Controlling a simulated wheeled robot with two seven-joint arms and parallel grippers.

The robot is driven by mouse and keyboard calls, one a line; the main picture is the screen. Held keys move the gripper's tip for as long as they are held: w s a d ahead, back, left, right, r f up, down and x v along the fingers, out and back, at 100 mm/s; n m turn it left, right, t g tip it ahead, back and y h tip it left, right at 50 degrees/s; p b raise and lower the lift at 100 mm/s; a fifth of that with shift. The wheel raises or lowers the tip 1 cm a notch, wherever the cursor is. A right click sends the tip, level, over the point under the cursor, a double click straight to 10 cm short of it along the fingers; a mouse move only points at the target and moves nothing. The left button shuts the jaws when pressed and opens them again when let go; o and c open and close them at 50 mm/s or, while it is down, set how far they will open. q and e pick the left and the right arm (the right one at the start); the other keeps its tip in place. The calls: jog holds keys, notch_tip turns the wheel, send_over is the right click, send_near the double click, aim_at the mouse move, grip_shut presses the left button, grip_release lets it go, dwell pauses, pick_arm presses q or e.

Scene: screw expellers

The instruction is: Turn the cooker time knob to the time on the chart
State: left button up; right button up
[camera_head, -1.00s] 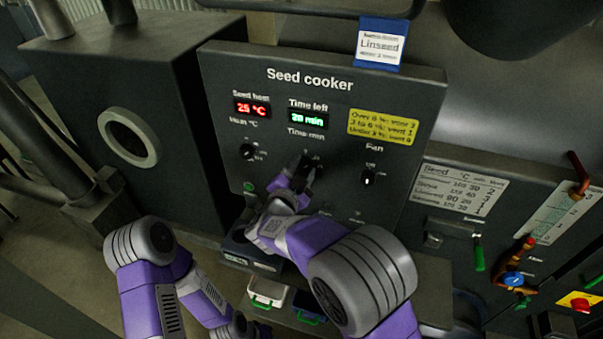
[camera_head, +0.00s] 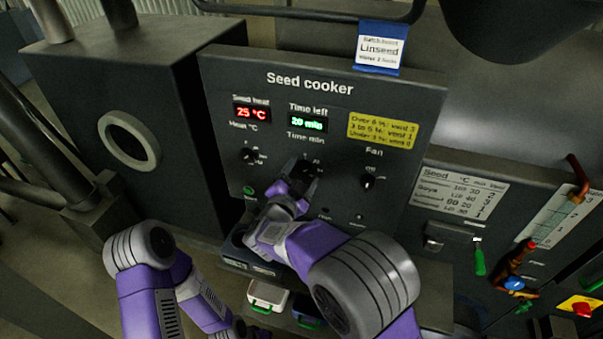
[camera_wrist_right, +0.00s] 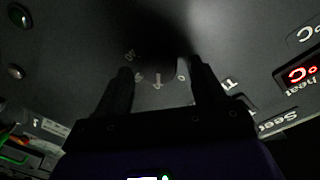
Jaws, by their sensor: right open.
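The time knob (camera_head: 308,168) is a dark dial under the "Time min" label on the seed cooker panel (camera_head: 225,110). The green time display (camera_head: 307,121) reads 20 min. The seed chart (camera_head: 461,193) at the right lists seeds with °C, min and vent columns; its Linseed row appears to read 90, 20. A tag (camera_head: 380,48) on top says Linseed. My right gripper (camera_head: 301,185) is at the time knob, jaws open. In the right wrist view its fingers (camera_wrist_right: 160,75) stand apart on either side of the dark, shadowed knob.
The heat knob (camera_head: 249,157) is left of the time knob and the fan knob (camera_head: 368,182) is right. A red display (camera_head: 252,111) reads 25 °C. A green button (camera_head: 248,191) is lower left. A green-handled lever (camera_head: 479,260) is at the right.

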pick_arm(q)
jog(key=shift+f, duration=0.15)
pick_arm(e)
jog(key=v, duration=0.7)
pick_arm(q)
jog(key=shift+s, duration=0.1)
